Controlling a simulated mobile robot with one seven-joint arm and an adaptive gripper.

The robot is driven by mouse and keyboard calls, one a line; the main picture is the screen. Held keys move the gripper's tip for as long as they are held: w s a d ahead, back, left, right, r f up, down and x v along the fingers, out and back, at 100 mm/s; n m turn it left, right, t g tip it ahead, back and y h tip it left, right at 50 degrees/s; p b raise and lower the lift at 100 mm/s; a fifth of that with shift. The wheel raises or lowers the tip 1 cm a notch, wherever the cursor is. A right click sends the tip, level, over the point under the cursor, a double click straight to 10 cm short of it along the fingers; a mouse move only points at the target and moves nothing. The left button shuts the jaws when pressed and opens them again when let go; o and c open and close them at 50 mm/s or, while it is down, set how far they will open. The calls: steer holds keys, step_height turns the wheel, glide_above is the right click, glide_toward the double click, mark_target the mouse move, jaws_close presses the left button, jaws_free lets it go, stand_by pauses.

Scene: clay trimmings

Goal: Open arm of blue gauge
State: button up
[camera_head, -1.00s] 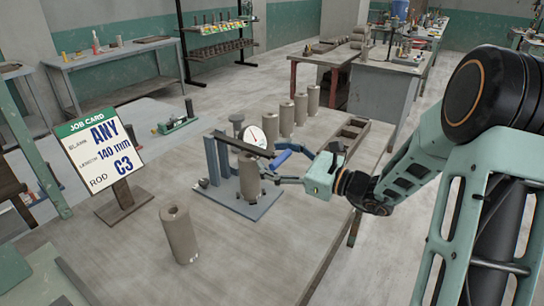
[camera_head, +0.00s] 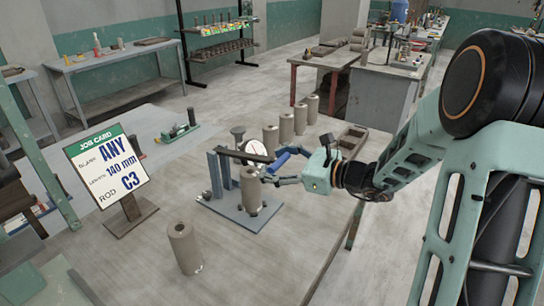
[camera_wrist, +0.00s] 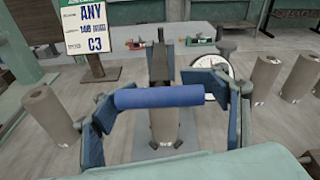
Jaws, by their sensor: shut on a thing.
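The blue gauge has a base plate (camera_head: 228,212), a post frame and a dark arm reaching right from the frame, a little below level. A blue bar handle (camera_head: 293,155) is at the arm's free end. My gripper (camera_head: 275,170) is shut on this handle. In the wrist view the handle (camera_wrist: 160,97) lies across between the fingers. A grey clay cylinder (camera_head: 250,192) stands upright on the base plate under the arm. The round white dial (camera_head: 256,148) is behind the arm, partly hidden by it.
A job card stand (camera_head: 107,168) is at the left. A loose clay cylinder (camera_head: 184,248) stands at the front of the table. Several more cylinders (camera_head: 286,127) stand in a row behind the gauge, beside a compartment tray (camera_head: 352,139). The front right tabletop is clear.

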steer(key=r+p, duration=0.1)
steer(key=p, duration=0.1)
steer(key=a+r+g+h+p, duration=0.1)
steer(key=r+p, duration=0.1)
steer(key=w+r+h+p, duration=0.1)
steer(key=r, duration=0.1)
steer(key=shift+a+r+p, duration=0.2)
steer(key=shift+r+p, duration=0.05)
steer(key=shift+p, duration=0.15)
steer(key=w+a+r+p, duration=0.1)
steer(key=a+r, duration=0.1)
steer(key=w+a+r+p, duration=0.1)
steer(key=w+a+r, duration=0.1)
steer(key=r, duration=0.1)
steer(key=w+a+r+p, duration=0.1)
steer(key=a+r, duration=0.2)
steer(key=shift+w+r+p, duration=0.25)
steer(key=shift+p, duration=0.1)
steer(key=shift+c, duration=0.4)
steer(key=shift+w+a+r, duration=0.4)
steer(key=shift+w+a, duration=0.1)
steer(key=shift+a, duration=0.2)
steer(key=shift+c, duration=0.2)
steer(key=shift+s+f+g, duration=0.1)
steer(key=shift+f+g, duration=0.2)
steer(key=o, duration=1.7)
steer(key=shift+c, duration=0.2)
steer(key=o, duration=0.4)
steer(key=shift+o, duration=0.2)
steer(key=v, duration=1.2)
